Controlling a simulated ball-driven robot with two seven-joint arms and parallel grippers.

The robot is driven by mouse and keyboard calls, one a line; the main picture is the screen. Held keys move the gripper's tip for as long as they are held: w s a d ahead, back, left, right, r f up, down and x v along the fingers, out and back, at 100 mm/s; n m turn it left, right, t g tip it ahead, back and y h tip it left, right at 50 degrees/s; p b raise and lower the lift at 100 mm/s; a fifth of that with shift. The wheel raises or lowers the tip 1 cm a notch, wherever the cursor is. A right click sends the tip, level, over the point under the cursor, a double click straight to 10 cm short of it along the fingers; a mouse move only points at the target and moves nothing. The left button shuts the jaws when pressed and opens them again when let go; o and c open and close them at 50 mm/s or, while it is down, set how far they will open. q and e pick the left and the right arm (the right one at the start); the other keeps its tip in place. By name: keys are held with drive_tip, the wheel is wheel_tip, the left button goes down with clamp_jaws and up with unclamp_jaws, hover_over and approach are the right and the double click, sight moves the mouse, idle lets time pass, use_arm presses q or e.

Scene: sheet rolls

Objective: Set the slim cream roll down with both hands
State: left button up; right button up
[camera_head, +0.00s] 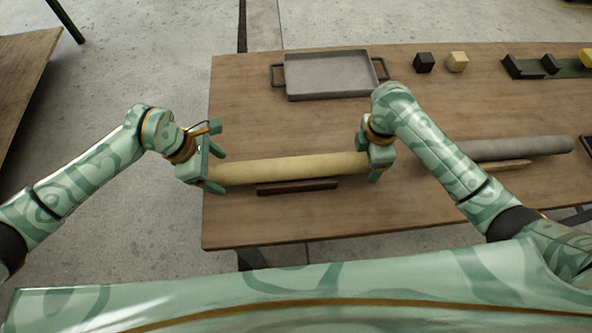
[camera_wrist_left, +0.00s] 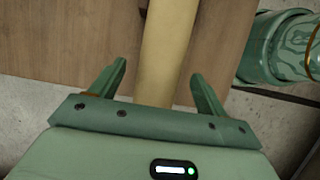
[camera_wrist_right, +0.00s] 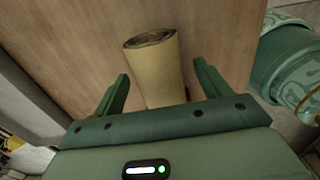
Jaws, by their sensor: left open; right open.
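The slim cream roll (camera_head: 290,169) lies left to right along the front part of the wooden table, seemingly on its top. My left gripper (camera_head: 217,171) is open around the roll's left end. In the left wrist view the roll (camera_wrist_left: 168,45) runs between the spread fingers (camera_wrist_left: 158,72), with gaps at both sides. My right gripper (camera_head: 371,162) is open at the roll's right end and hides part of it. In the right wrist view the roll (camera_wrist_right: 155,75) lies between the fingers (camera_wrist_right: 162,72), and its hollow coiled end shows.
The wooden table (camera_head: 240,110) bears a grey tray (camera_head: 328,75) at the back. A dark brown strip (camera_head: 297,187) lies just in front of the roll. A grey roll (camera_head: 520,147) and a tan stick (camera_head: 505,166) lie right.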

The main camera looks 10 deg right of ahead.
drive_tip(key=shift+r, duration=0.25)
use_arm(q)
drive_tip(key=v, duration=1)
use_arm(e)
wheel_tip(320, 180, up, 12)
drive_tip(key=shift+f, duration=0.25)
use_arm(q)
drive_tip(key=shift+s+a, duration=0.1)
drive_tip(key=shift+a, duration=0.05)
